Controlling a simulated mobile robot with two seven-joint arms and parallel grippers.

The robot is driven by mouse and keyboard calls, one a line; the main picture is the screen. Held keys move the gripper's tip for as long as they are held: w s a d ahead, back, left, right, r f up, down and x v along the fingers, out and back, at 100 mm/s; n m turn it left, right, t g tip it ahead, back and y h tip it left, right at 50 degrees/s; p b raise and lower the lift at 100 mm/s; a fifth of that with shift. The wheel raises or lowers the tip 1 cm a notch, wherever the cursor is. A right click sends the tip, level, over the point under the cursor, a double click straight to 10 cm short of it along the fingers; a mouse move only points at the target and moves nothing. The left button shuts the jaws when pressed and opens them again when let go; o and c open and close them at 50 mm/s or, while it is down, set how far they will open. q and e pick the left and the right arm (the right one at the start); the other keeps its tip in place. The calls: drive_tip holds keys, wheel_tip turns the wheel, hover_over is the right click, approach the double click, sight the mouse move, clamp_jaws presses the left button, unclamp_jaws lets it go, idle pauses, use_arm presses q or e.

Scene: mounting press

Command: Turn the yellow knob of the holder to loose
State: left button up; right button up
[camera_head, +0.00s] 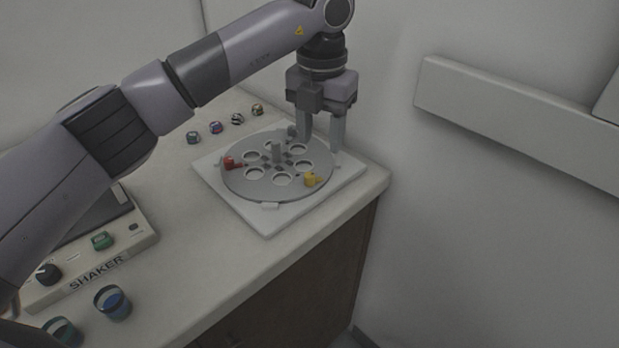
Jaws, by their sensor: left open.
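The holder (239,189) is a round grey disc with several round holes and a short central post, on a white square base (268,221) on the counter. The yellow knob (311,180) sits on the disc's front right rim. A red knob (231,163) sits on its left rim. My left gripper (321,143) points down over the back right of the disc, behind the yellow knob and apart from it. Its fingers are open, with nothing visible between them. One fingertip is near the disc's rim; whether it touches cannot be told. My right gripper is not in view.
A shaker (108,259) stands at the left under my left arm. Two cups with blue (112,302) and teal (62,331) stand in front of it. Several small patterned pieces (215,127) lie behind the holder. The counter's right edge (375,185) is close to the base.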

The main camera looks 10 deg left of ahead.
sight(309, 175)
use_arm(q)
drive_tip(key=m+b, duration=0.1)
drive_tip(key=m, duration=0.2)
drive_tip(key=a+m+b, duration=0.1)
drive_tip(key=m, duration=0.2)
drive_tip(key=m+b, duration=0.1)
drive_tip(key=m, duration=0.1)
drive_tip(key=shift+s+a+f+m, duration=0.3)
drive_tip(key=shift+a+f+m, duration=0.05)
drive_tip(key=shift+f+m, duration=0.05)
drive_tip(key=shift+f, duration=3.5)
drive_tip(key=shift+c, duration=0.3)
clamp_jaws()
